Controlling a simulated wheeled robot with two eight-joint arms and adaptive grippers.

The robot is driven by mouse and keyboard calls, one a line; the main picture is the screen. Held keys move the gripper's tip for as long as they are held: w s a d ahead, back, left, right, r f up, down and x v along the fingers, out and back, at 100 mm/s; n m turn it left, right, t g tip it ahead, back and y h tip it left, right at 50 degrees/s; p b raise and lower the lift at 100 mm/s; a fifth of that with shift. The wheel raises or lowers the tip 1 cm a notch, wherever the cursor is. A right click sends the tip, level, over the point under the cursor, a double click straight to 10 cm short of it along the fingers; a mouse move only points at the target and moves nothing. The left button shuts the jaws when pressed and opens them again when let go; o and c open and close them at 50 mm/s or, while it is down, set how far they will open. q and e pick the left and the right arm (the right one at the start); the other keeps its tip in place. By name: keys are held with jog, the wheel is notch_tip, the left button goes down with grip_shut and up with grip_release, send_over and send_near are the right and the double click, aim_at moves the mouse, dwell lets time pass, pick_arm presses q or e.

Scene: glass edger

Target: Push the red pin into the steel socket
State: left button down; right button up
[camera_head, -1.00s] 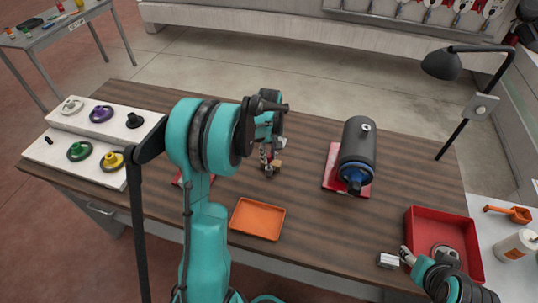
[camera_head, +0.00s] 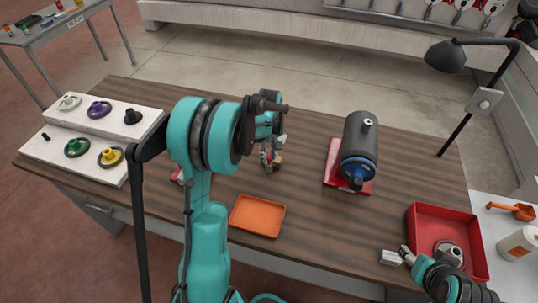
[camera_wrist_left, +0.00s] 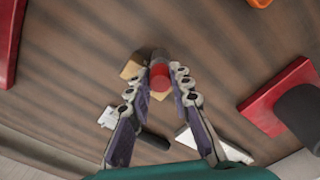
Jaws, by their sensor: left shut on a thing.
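The red pin (camera_wrist_left: 160,76) is between the fingertips of my left gripper (camera_wrist_left: 160,84) in the left wrist view, its round red end facing the camera. A tan block (camera_wrist_left: 133,66) is right beside it, with a dark part behind.
An orange tray (camera_head: 257,232) lies in front of my left gripper. A dark motor (camera_head: 359,142) on a red base (camera_head: 334,165) stands to its right. A red bin (camera_head: 426,213) holds a round metal part (camera_head: 448,249). A white stepped rack (camera_head: 60,160) with coloured knobs is at left.

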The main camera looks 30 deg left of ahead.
pick_arm(q)
jog(key=shift+f+b, duration=0.6)
jog(key=shift+f, duration=0.2)
jog(key=c, duration=1.3)
grip_release()
jog(key=shift+r, duration=0.1)
notch_tip(320, 180, up, 12)
jog(key=s+d+f+m+t+b, duration=0.3)
jog(key=s+d+m, duration=0.3)
jog(key=s, duration=0.3)
jog(key=s+d+f+m+t+b, duration=0.3)
jog(key=s+d+m, duration=0.3)
jog(key=s+d, duration=0.3)
jog(key=shift+s+d+m+t+b, duration=0.15)
jog(key=shift+s+m+t+b, duration=0.15)
jog(key=shift+s+t+b, duration=0.25)
